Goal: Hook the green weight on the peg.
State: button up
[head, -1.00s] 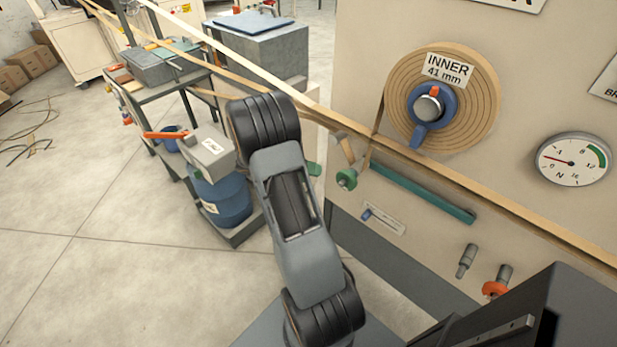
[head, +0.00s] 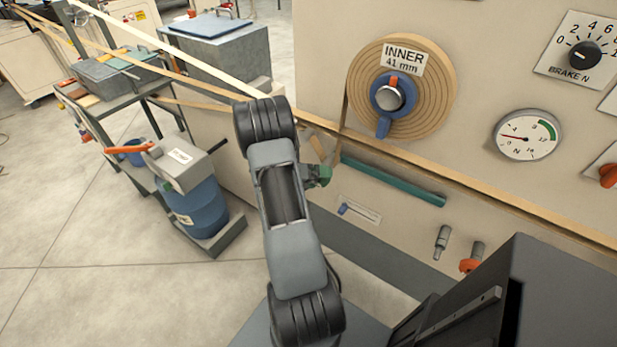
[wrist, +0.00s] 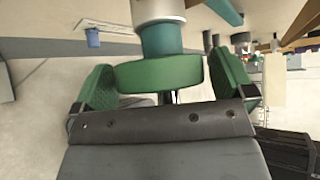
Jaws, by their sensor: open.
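A green disc (wrist: 155,72), which looks like the green weight, is at the centre of the wrist view. It sits against a teal collar on a pale metal cylinder (wrist: 158,12). I cannot tell whether that is disc or jaw pad. A bare grey peg (head: 442,242) stands low on the machine panel.
An orange ring (head: 470,265) is on the other low peg. A tan strip (head: 420,162) runs across the panel, below the INNER roll (head: 430,95) and above a teal bar (head: 393,180). A blue drum (head: 200,210) stands at left; the floor nearby is open.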

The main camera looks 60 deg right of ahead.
jog(key=shift+s+d+f, duration=0.15)
jog(key=shift+s+d, duration=0.1)
jog(key=shift+d, duration=0.05)
jog(key=shift+c, duration=0.4)
jog(key=c, duration=1.4)
jog(key=shift+a, duration=0.15)
